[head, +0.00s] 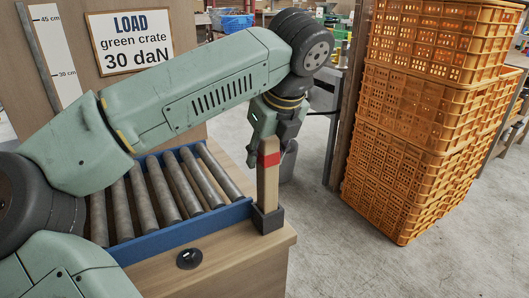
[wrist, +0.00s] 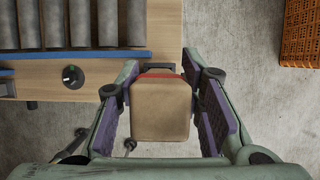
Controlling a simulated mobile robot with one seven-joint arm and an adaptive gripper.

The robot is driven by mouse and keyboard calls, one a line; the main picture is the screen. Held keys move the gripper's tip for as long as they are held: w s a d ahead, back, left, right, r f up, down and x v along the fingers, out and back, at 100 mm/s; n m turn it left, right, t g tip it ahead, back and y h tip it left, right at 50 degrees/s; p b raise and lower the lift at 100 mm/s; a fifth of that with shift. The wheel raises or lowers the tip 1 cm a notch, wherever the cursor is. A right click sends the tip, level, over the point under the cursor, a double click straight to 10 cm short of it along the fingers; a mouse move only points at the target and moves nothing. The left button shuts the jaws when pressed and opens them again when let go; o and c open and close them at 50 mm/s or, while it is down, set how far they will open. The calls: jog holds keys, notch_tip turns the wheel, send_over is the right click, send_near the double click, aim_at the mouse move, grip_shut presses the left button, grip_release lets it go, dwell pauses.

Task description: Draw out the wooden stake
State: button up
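The wooden stake (head: 268,185) stands upright at the near right corner of the bench, with a red band near its top. Its foot sits in a dark socket (head: 267,219). My gripper (head: 271,148) points down over the stake's upper end, one finger on each side. In the wrist view the stake's top (wrist: 160,110) lies between the purple finger pads of my gripper (wrist: 160,95). Narrow gaps show beside the stake, so the fingers look open around it. The part of the stake inside the socket is hidden.
A roller conveyor (head: 190,228) with a blue rail lies left of the stake. A black round fitting (head: 189,258) is on the wooden bench (head: 225,270). Stacked orange crates (head: 420,150) stand on the floor to the right.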

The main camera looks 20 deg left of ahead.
jog(key=o, duration=0.3)
